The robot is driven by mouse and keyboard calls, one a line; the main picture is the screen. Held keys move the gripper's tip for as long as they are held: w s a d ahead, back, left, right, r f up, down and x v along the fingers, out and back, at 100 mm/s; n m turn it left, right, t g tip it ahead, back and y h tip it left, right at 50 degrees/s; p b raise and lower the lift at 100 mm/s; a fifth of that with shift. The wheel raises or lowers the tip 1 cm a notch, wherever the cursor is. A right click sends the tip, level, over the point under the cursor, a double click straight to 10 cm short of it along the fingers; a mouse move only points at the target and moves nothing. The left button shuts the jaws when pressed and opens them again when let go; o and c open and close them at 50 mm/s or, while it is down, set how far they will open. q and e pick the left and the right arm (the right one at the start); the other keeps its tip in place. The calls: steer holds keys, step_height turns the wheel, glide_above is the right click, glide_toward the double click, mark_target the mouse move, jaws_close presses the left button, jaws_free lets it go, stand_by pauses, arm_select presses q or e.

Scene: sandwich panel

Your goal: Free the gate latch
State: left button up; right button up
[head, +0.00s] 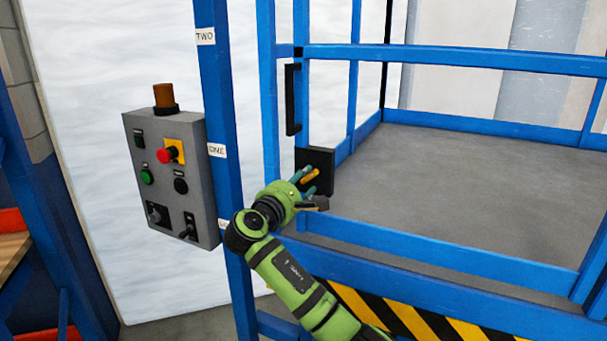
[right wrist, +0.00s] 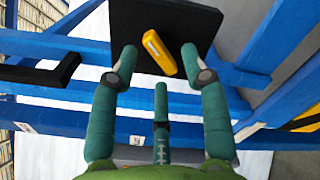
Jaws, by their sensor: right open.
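The gate latch is a black plate (head: 321,162) with a yellow lever (head: 311,175), on the blue gate post beside the gate opening. In the right wrist view the black plate (right wrist: 202,18) lies straight ahead and the yellow lever (right wrist: 159,53) is tilted. My right gripper (head: 308,181) is at the latch, its green fingers open. In the right wrist view the fingers (right wrist: 158,62) stand on either side of the lever with gaps, and a third finger is below it; I see no grip on it. My left gripper is not in view.
A black handle (head: 292,99) is on the gate above the latch. A grey control box (head: 170,170) with buttons, switches and an orange beacon (head: 165,97) hangs left of the blue post (head: 214,80). Blue rails (head: 450,58) surround the grey platform floor (head: 470,185).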

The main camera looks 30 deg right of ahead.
steer(key=shift+w+d+r, duration=0.1)
steer(key=shift+w+d, duration=0.3)
steer(key=shift+d, duration=0.2)
steer(key=shift+w+d+p, duration=0.35)
steer(key=shift+w+d, duration=0.1)
steer(key=shift+w, duration=0.1)
jaws_close()
